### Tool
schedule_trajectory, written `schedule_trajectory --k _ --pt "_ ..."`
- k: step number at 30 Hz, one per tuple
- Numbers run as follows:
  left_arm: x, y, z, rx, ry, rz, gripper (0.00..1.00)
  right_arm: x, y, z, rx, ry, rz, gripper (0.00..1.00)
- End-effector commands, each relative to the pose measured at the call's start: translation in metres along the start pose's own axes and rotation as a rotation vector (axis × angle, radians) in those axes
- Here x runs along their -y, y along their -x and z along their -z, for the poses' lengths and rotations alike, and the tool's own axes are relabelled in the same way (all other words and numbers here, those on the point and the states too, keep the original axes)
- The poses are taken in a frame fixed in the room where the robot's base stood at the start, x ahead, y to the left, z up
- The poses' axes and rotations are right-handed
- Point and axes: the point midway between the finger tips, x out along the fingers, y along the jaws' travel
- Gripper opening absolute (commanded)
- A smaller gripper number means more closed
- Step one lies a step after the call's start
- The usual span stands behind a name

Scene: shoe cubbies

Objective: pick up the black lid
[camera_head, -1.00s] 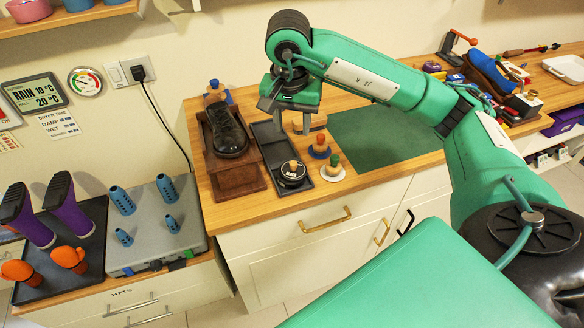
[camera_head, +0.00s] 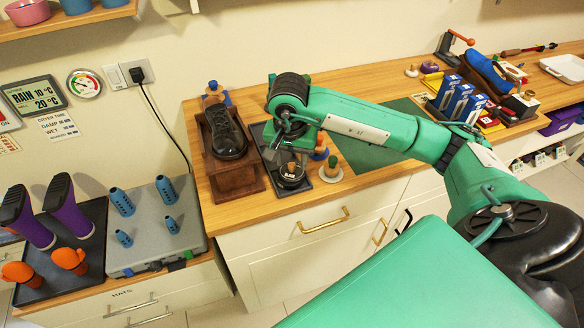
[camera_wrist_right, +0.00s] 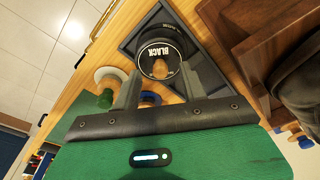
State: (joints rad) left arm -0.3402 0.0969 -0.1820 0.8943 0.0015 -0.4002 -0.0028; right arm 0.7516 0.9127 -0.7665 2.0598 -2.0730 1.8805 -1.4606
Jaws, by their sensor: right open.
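The black lid (camera_head: 291,180) is round with a wooden knob, and sits on a tin at the near end of a dark tray (camera_head: 262,140) on the wooden counter. In the right wrist view the lid (camera_wrist_right: 150,50) shows the word BLACK, with its knob between the fingers in the picture. My right gripper (camera_head: 285,158) is open and empty just above the lid, pointing down. Its fingers (camera_wrist_right: 160,85) also show in the wrist view, one on either side of the knob. Whether they touch the lid cannot be told. My left gripper is not in view.
A black shoe (camera_head: 226,135) on a wooden stand is left of the tray. A blue lid with a wooden knob (camera_head: 319,150) and a white one with a green knob (camera_head: 331,171) are close on the right. A green mat (camera_head: 395,145) lies further right.

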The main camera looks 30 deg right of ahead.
Motion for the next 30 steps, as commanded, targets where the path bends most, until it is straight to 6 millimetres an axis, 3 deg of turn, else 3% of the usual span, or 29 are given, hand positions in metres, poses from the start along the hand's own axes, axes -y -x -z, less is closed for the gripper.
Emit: schedule_trajectory --k 4,12,19,30 --pt "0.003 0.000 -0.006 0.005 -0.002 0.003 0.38 0.000 -0.013 0.000 0.001 -0.002 -0.002 0.43" --pt "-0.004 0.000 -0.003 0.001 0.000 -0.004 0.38 0.000 -0.016 0.000 0.000 -0.001 0.000 0.43" --pt "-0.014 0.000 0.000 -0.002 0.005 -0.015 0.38 0.000 -0.016 0.000 0.000 -0.001 0.000 0.00" --pt "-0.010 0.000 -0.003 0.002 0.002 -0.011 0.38 0.000 -0.015 0.000 0.000 -0.001 0.000 0.00"
